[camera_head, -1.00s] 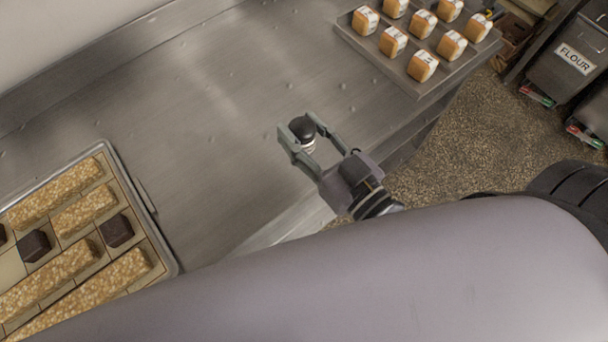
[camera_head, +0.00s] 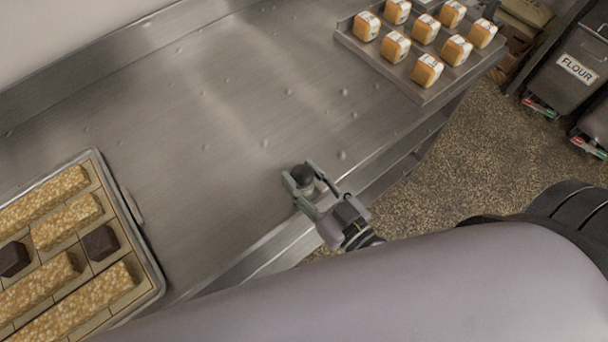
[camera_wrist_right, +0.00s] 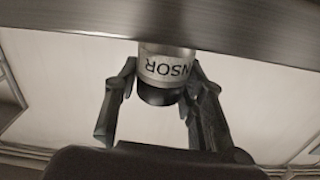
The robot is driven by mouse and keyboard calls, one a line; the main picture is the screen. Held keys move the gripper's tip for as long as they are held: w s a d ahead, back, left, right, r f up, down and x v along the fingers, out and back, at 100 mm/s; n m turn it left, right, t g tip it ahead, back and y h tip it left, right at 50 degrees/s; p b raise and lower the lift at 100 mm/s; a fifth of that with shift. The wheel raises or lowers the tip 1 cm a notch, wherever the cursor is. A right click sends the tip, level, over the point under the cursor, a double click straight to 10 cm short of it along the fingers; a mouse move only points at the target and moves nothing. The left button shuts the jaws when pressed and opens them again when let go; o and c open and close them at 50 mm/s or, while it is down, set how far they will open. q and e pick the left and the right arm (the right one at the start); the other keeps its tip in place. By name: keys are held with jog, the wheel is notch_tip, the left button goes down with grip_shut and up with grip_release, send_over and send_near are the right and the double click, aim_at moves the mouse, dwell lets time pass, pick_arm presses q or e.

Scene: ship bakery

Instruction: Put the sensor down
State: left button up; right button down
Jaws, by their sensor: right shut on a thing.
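The sensor (camera_head: 301,174) is a small cylinder with a black cap, held over the front edge area of the steel counter. In the right wrist view the sensor (camera_wrist_right: 166,68) shows a pale band with upside-down lettering and its black end toward the bottom of the picture. My right gripper (camera_head: 303,181) is shut on it, one finger on each side. In the right wrist view the sensor's pale end meets the metal band at the top; I cannot tell whether it touches the counter. My left gripper is not in view.
The steel counter (camera_head: 215,150) is bare around and behind the gripper, with small droplets. A tray (camera_head: 158,283) with bars and dark pieces lies at left. A tray (camera_head: 428,98) of wrapped loaves stands at upper right. A flour bin (camera_head: 567,68) stands on the floor at right.

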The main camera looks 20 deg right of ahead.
jog(key=shift+f, duration=0.1)
jog(key=c, duration=1)
grip_release()
jog(key=shift+c, duration=0.2)
jog(key=shift+s, duration=0.1)
